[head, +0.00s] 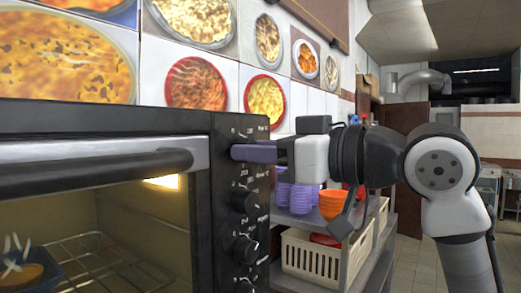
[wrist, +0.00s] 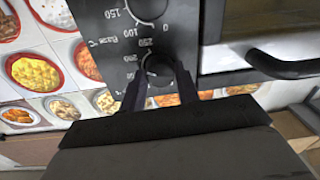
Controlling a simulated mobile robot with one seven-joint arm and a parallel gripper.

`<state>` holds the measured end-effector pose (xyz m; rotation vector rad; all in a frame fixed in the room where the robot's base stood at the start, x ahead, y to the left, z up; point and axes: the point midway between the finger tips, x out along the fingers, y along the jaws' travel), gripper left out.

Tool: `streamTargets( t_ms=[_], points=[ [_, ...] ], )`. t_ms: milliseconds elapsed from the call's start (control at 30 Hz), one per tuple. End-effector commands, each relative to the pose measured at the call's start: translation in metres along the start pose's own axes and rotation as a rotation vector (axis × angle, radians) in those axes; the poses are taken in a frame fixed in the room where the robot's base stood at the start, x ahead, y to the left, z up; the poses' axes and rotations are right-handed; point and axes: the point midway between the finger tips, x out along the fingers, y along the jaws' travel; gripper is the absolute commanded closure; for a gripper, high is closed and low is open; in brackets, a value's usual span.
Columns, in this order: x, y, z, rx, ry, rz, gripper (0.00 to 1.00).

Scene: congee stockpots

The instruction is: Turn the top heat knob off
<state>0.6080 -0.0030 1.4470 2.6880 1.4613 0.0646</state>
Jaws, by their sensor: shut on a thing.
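The toaster oven's black control panel (head: 226,225) carries a column of black knobs with white markings. The top heat knob (wrist: 158,66) sits between the two dark fingers of my gripper (wrist: 160,72) in the wrist view. In the head view my gripper (head: 237,152) reaches the top of the panel from the right, and its purple-grey fingers hide the top knob. My gripper is shut on that knob. The knob's pointer cannot be made out.
A second knob (head: 245,202) and a third knob (head: 245,249) are below. The oven door handle (head: 95,173) sticks out at left; the lit oven holds a dark dish (head: 28,272) on a rack. Shelves with purple bowls (head: 300,195) and a cream basket (head: 312,257) stand behind my arm.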

Motion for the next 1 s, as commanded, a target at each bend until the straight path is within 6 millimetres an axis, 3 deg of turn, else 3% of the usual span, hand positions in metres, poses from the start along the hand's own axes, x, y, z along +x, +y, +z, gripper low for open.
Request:
streamTargets(
  t_ms=[267, 1000],
  points=[
    [0.0005, -0.0008, -0.001, -0.163, -0.007, -0.005, 0.91],
    [0.0002, -0.0024, -0.0007, -0.859, -0.044, -0.005, 0.91]
  ],
)
